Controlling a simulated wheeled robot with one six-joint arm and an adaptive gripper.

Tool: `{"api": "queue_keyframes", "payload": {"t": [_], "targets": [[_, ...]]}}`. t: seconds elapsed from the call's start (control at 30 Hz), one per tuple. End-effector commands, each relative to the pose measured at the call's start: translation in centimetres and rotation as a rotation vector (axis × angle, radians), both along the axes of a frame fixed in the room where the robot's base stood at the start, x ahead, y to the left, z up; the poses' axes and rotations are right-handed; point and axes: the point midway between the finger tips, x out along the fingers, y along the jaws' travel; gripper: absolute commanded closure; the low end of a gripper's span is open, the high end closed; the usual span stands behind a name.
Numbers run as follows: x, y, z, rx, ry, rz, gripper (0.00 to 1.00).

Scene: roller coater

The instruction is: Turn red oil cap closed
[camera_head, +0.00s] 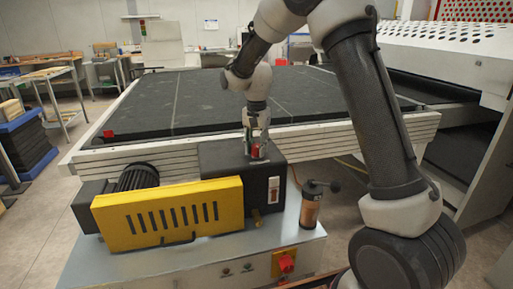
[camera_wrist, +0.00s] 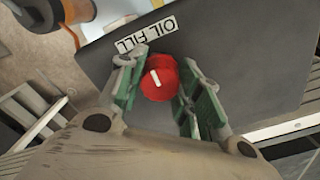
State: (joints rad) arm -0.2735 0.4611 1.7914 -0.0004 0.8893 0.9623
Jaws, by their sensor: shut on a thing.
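The red oil cap (camera_wrist: 158,86) sits on the dark gearbox housing (camera_wrist: 235,50), beside a white label reading OIL FILL (camera_wrist: 147,35). A short white line marks the cap's top, slightly tilted in the wrist view. My gripper (camera_wrist: 160,66) has its green-padded fingers on either side of the cap and is shut on it. In the head view my gripper (camera_head: 257,146) points down onto the housing, with a bit of the red cap (camera_head: 255,152) showing between the fingers. The cap's seat is hidden from view.
A yellow slotted guard (camera_head: 168,216) stands in front of the housing, with a dark ribbed motor (camera_head: 138,177) to its left. A brown cylinder with a black handle (camera_head: 311,208) stands to the right. The wide black conveyor bed (camera_head: 190,100) lies behind.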

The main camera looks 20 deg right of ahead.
Motion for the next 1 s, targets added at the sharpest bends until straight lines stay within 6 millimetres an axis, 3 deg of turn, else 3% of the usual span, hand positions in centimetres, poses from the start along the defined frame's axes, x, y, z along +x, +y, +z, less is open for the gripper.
{"api": "queue_keyframes", "payload": {"t": [0.13,0.17,0.27,0.67,1.0], "targets": [[0.1,0.0,0.1,0.001,-0.002,-0.001,0.9],[0.1,0.0,0.1,0.001,-0.002,-0.001,0.6],[0.0,0.0,0.1,0.001,-0.002,0.0,0.44],[0.1,0.0,0.7,0.001,-0.003,0.0,0.44],[0.1,0.0,7.7,0.001,-0.005,0.0,0.44]]}}
